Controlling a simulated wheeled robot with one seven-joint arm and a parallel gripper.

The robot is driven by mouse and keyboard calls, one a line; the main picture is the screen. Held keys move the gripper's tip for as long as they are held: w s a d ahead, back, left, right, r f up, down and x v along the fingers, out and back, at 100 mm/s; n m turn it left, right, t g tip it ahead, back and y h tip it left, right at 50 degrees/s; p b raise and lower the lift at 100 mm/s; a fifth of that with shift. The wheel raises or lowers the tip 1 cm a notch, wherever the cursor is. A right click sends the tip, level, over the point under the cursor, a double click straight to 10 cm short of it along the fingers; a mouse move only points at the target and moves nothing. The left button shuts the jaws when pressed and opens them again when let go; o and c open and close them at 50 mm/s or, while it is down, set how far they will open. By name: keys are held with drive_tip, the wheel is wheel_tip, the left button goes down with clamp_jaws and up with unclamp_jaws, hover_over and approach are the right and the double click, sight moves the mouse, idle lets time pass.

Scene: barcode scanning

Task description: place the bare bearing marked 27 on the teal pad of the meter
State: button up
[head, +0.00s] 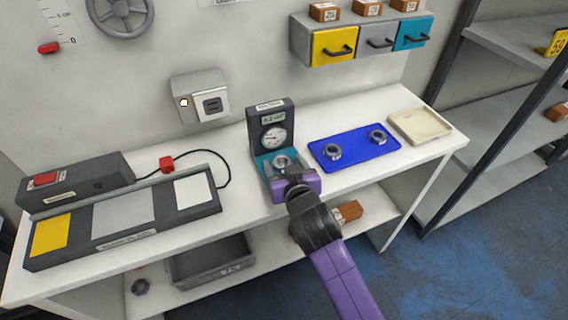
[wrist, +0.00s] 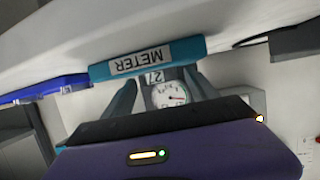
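The meter (head: 272,117) stands upright on the bench, with a round dial and a small display. Its teal pad (head: 263,164) is at its foot; the teal front edge with the METER label shows in the wrist view (wrist: 147,60). A silver bearing (head: 281,160) is at the pad, directly beyond my gripper (head: 287,169). In the wrist view a tag reading 27 (wrist: 153,77) lies between my two fingers (wrist: 161,79). I cannot tell whether the fingers touch the bearing or whether it rests fully on the pad.
A blue mat (head: 351,156) holds two bearings (head: 331,151) (head: 376,136) to the right of the meter. A cream tray (head: 421,127) lies beyond it. A long dark board with yellow, grey and white areas (head: 124,212) is at left.

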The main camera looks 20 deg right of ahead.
drive_tip(key=shift+r, duration=0.15)
drive_tip(key=v, duration=1.2)
drive_tip(key=shift+b, duration=0.4)
drive_tip(key=s+f+n+y, duration=0.1)
drive_tip(key=s+f, duration=0.2)
drive_tip(key=s, duration=0.5)
drive_tip(key=s+f+n+y, duration=0.1)
drive_tip(key=s+f, duration=0.2)
drive_tip(key=s, duration=0.5)
drive_tip(key=s+d+r, duration=0.1)
drive_tip(key=s+r, duration=0.1)
drive_tip(key=s, duration=0.6)
drive_tip(key=s+d+r+t, duration=0.1)
drive_tip(key=s+r, duration=0.2)
drive_tip(key=s, duration=0.5)
